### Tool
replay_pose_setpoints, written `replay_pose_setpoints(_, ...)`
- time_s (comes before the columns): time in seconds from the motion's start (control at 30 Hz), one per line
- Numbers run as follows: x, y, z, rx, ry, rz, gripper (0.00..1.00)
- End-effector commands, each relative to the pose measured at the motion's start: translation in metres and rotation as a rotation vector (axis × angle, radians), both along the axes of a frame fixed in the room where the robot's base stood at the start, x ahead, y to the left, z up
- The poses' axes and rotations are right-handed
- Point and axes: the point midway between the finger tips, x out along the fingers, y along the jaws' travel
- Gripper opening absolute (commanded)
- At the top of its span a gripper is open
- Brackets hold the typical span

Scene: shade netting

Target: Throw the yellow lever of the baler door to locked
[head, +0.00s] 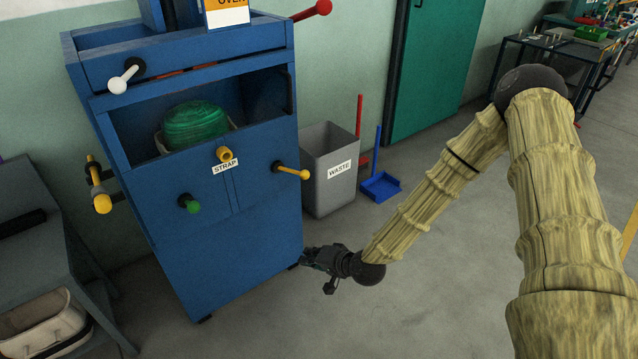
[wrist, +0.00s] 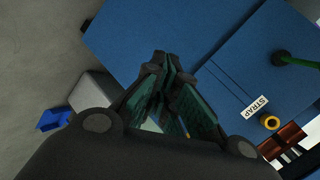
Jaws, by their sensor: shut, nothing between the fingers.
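The blue baler (head: 228,240) stands left of centre in the head view. A yellow lever (head: 293,172) with a dark pivot sits at the right of its front, pointing right and slightly down. Another yellow-ended handle (head: 101,200) hangs on the baler's left side. My gripper (head: 308,257) is below and slightly right of the front lever, apart from it, near the baler's lower right edge. In the wrist view its fingers (wrist: 165,80) are shut and empty, with the blue baler front (wrist: 150,30) behind. A tiny yellow spot shows by the fingers; I cannot tell what it is.
A yellow knob (head: 224,154) above the STRAP label, a green knob (head: 189,204) and a white-ended lever (head: 122,78) also project from the baler. A grey waste bin (head: 328,175) and blue dustpan (head: 381,187) stand to its right. The floor in front is clear.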

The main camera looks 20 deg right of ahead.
Motion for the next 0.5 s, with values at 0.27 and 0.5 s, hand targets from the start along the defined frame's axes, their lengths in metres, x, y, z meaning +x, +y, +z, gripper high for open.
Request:
replay_pose_setpoints(0.27, 0.1, -0.068, 0.049, 0.215, -0.247, -0.156, 0.0)
replay_pose_setpoints(0.5, 0.145, -0.134, 0.099, 0.348, -0.422, -0.242, 0.0)
